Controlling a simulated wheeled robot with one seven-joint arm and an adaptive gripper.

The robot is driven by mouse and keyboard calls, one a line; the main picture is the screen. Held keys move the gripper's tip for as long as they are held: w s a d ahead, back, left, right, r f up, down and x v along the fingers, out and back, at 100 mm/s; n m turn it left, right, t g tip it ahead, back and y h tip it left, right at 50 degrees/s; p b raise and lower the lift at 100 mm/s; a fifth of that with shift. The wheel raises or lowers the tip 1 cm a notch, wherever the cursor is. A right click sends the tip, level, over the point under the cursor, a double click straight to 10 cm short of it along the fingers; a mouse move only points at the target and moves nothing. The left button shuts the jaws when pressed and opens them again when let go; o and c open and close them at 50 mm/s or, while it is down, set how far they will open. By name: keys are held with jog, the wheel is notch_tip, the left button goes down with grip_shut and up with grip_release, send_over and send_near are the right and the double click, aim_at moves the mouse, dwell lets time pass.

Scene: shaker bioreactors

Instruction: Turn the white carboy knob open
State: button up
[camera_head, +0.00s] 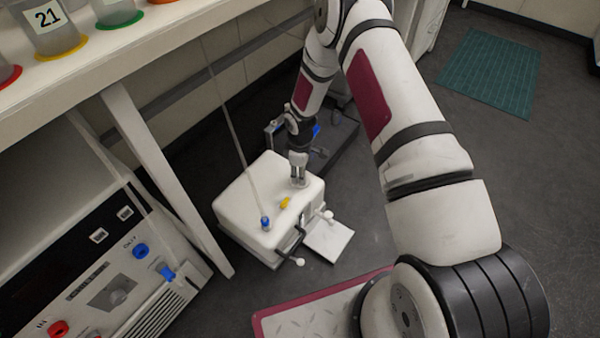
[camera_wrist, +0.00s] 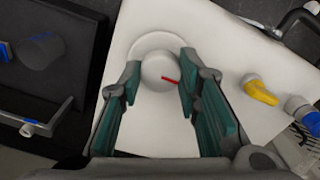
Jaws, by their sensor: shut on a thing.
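The white carboy (camera_head: 240,205) is a box-shaped container on the floor beside the bench. Its round white knob (camera_wrist: 157,72) with a red mark shows in the wrist view, on the top face. The red mark points to the right and slightly down. My gripper (camera_head: 298,182) reaches down to the carboy's top from above, near its far right corner. In the wrist view its teal-padded fingers (camera_wrist: 159,78) stand on either side of the knob and are shut on it. In the head view the gripper mostly hides the knob.
A yellow valve (camera_head: 285,202) and a blue fitting (camera_head: 265,222) with a thin tube rise from the carboy's top. Dark and white handles (camera_head: 298,259) stick out at its front right. The bench with beakers (camera_head: 48,28) and a control panel (camera_head: 110,290) stand at left.

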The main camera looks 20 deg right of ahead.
dwell(0.4)
jog(key=o, duration=1.1)
jog(key=shift+o, duration=0.2)
jog(key=shift+r, duration=0.15)
notch_tip(320, 180, up, 12)
